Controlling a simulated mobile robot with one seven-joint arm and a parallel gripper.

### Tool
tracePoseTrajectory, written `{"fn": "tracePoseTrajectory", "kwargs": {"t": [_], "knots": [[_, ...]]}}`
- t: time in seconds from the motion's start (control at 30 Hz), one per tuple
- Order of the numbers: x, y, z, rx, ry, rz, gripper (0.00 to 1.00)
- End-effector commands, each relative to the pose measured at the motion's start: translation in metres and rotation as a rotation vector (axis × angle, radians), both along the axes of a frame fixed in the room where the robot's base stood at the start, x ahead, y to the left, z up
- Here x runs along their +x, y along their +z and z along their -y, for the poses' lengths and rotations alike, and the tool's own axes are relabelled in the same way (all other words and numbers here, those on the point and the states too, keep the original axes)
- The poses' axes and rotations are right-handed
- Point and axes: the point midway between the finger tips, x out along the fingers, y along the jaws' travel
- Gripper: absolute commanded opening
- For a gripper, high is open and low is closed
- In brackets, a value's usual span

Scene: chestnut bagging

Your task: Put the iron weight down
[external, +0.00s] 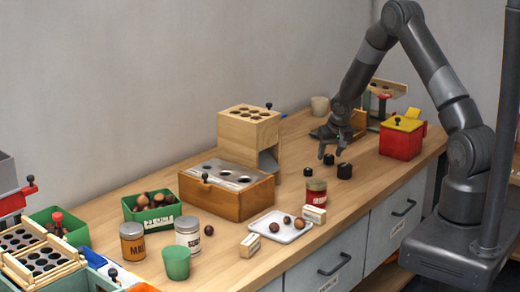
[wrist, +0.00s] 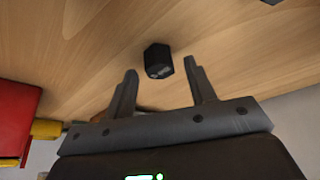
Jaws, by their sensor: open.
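A black iron weight (external: 344,171) stands on the wooden table, below and slightly right of my gripper (external: 333,152). In the wrist view, a dark weight with pale markings on its face (wrist: 158,62) sits on the wood just beyond the fingertips, roughly in line with the gap between them. My gripper (wrist: 163,82) is open, with nothing between its fingers and some space to the weight.
A red box with a yellow lid (external: 400,138) stands right of the gripper. A red-labelled tin (external: 316,192), a small white block (external: 313,214) and a white tray (external: 262,226) are nearer the front edge. A wooden box with holes (external: 250,128) stands left.

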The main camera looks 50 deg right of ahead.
Motion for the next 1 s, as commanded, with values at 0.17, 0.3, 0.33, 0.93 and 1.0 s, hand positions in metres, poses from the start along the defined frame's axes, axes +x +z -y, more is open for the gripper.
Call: {"fn": "tracePoseTrajectory", "kwargs": {"t": [0.17, 0.3, 0.33, 0.93, 1.0], "knots": [[-0.01, 0.03, -0.006, -0.001, -0.001, 0.004, 0.5], [-0.019, 0.055, -0.011, -0.001, -0.001, 0.004, 0.5], [-0.021, 0.06, -0.012, 0.0, -0.001, 0.003, 0.5], [-0.047, 0.14, -0.04, -0.026, 0.033, 0.005, 0.5], [-0.056, 0.165, -0.053, -0.041, 0.056, 0.007, 0.5]]}}
